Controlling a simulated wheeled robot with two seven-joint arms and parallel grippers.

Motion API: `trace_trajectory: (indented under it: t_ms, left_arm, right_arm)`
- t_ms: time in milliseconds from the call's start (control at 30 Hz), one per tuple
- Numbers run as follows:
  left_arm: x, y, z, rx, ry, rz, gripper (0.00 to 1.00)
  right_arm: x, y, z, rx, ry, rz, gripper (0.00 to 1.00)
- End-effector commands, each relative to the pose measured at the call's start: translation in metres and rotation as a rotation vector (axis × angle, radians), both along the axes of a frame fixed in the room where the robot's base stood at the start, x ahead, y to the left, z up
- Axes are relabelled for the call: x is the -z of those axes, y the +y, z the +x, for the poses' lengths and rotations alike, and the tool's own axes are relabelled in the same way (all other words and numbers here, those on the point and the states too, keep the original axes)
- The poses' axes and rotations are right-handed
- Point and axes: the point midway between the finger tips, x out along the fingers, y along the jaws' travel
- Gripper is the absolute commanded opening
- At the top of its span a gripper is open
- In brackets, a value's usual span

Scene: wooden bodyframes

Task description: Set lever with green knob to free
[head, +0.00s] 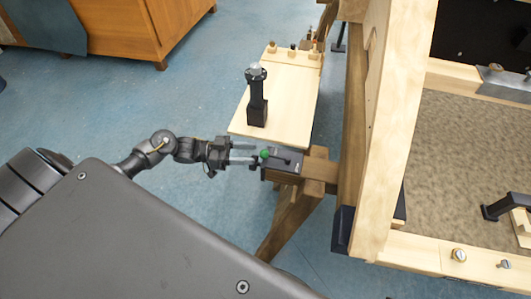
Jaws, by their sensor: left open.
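The lever's green knob (264,154) shows at the left end of a dark box (284,166). The box sits on the end of a wooden beam near the middle of the view. My left gripper (252,154) comes in from the left, open, with its fingertips close beside the knob. I cannot tell whether the fingers touch it. The markings on the box are too small to read. My right gripper is not in view.
A light wooden board (285,115) with a black upright post (257,98) on it lies just behind the box. A large wooden frame (384,140) stands to the right. A wooden cabinet (140,25) is at the far left. Blue floor is open between.

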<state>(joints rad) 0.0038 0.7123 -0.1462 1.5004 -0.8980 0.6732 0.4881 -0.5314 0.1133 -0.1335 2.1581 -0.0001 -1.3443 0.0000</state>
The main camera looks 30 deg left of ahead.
Motion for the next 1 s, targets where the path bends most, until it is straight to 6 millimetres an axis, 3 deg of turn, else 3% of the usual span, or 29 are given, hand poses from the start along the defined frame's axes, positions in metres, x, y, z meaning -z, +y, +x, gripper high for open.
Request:
trace_trajectory:
  t_ms: [100,300,733,1000]
  left_arm:
    - [-0.001,-0.021,0.011,0.000,-0.004,-0.003,0.50]
    - [0.000,-0.045,0.023,0.001,-0.002,0.000,0.50]
    - [0.000,-0.054,0.027,0.000,0.000,0.001,0.50]
    - [0.000,-0.054,0.027,0.000,0.000,0.001,0.16]
  right_arm:
    - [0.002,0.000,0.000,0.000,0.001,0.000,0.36]
    - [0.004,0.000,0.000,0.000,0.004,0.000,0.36]
    - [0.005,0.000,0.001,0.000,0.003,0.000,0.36]
    - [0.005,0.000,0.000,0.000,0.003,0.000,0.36]
